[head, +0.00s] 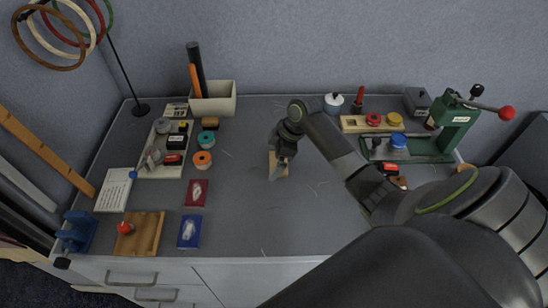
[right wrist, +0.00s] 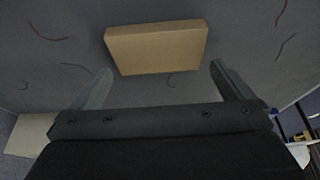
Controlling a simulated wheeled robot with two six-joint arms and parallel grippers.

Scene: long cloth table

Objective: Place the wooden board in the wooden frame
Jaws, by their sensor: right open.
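The wooden board (head: 284,168) is a small tan block lying on the grey table near its middle, partly covered by my right gripper (head: 277,170). In the right wrist view the board (right wrist: 157,48) lies beyond the fingertips, roughly centred between them and apart from both. My right gripper (right wrist: 160,80) is open and empty. A brown wooden piece (head: 150,232) with raised strips and a red knob lies at the front left; I cannot tell whether it is the wooden frame. My left gripper is out of view.
A blue packet (head: 190,231) and a dark red packet (head: 196,192) lie left of the board. A tool tray (head: 153,171), tape rolls and a pen box (head: 222,103) stand at the back left. A green press (head: 452,128) stands at the right. The table around the board is clear.

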